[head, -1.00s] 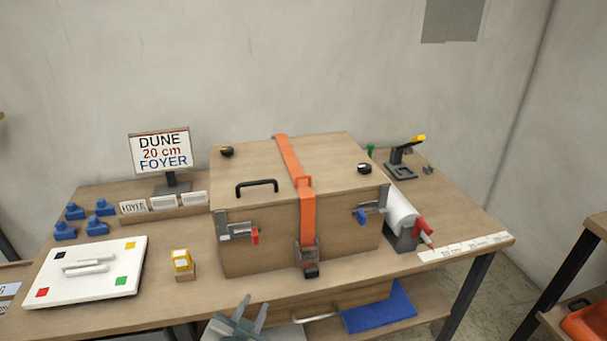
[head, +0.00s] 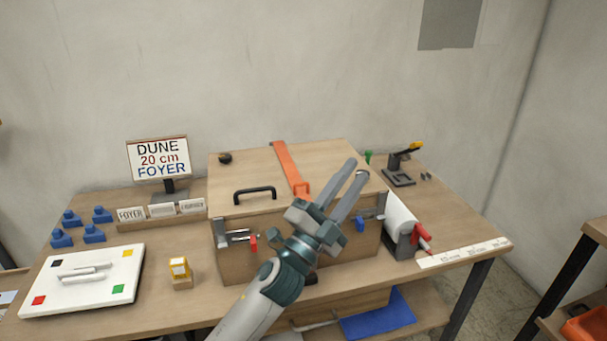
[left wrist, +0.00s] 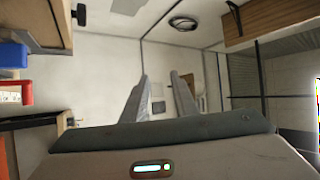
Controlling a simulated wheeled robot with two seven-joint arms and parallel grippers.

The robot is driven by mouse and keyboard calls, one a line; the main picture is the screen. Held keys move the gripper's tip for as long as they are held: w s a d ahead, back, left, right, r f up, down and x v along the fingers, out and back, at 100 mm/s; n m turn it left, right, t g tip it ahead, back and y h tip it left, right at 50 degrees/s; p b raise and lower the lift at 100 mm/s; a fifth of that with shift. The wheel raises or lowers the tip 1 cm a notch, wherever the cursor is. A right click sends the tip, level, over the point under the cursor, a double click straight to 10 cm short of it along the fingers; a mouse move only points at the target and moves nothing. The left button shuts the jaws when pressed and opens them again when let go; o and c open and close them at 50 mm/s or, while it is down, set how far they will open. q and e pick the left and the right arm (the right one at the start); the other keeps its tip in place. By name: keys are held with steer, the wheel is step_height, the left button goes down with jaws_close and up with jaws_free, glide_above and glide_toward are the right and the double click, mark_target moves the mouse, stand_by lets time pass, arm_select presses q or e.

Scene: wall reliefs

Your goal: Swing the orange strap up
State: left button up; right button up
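The orange strap (head: 287,165) lies across the lid of the wooden box (head: 232,265). Its front part is hidden behind my left arm and gripper. My left gripper (head: 355,171) is in front of the box's front right, its fingers pointing up and right. The fingers are apart with nothing between them, as the left wrist view (left wrist: 162,95) also shows. The strap cannot be made out in the left wrist view. A red-handled latch (head: 252,243) and a blue-handled latch (head: 360,224) are on the box front. My right gripper is not in view.
A black handle (head: 255,192) stands on the lid. A white roll (head: 398,217) in a holder with a red handle (head: 421,236) stands right of the box. Left are a white board (head: 110,285), a yellow block (head: 179,268) and a sign (head: 158,158).

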arm_select(q)
steer(key=s+d+r+m+g+h, duration=0.35)
steer(key=d+m+g, duration=0.25)
steer(key=m+g, duration=0.25)
steer(key=s+d+r+m+g+h, duration=0.2)
steer(key=d+r+m+g+h, duration=0.2)
steer(key=d+m+g, duration=0.45)
step_height(320, 180, down, 4)
steer(key=s+d+r+m+g+y, duration=0.1)
steer(key=s+d+m+g+y, duration=0.15)
steer(key=m+g+y, duration=0.55)
steer(key=w+a+f+m+t+y, duration=0.2)
steer(key=w+a+m+t+y, duration=0.35)
steer(key=w+a+y, duration=0.35)
steer(key=w+a+r+t+y, duration=0.1)
steer(key=a+r+y, duration=0.1)
steer(key=a, duration=0.3)
steer(key=w+a+r+n+y, duration=0.1)
steer(key=w+a+r+y, duration=0.1)
steer(key=a+r, duration=0.2)
steer(key=w+a+r+n+t+y, duration=0.1)
steer(key=a+r+y, duration=0.1)
steer(key=a+r, duration=0.2)
steer(key=a, duration=0.3)
steer(key=shift+w+a+t, duration=0.3)
steer(key=shift+a+t, duration=0.05)
steer(key=shift+a, duration=0.05)
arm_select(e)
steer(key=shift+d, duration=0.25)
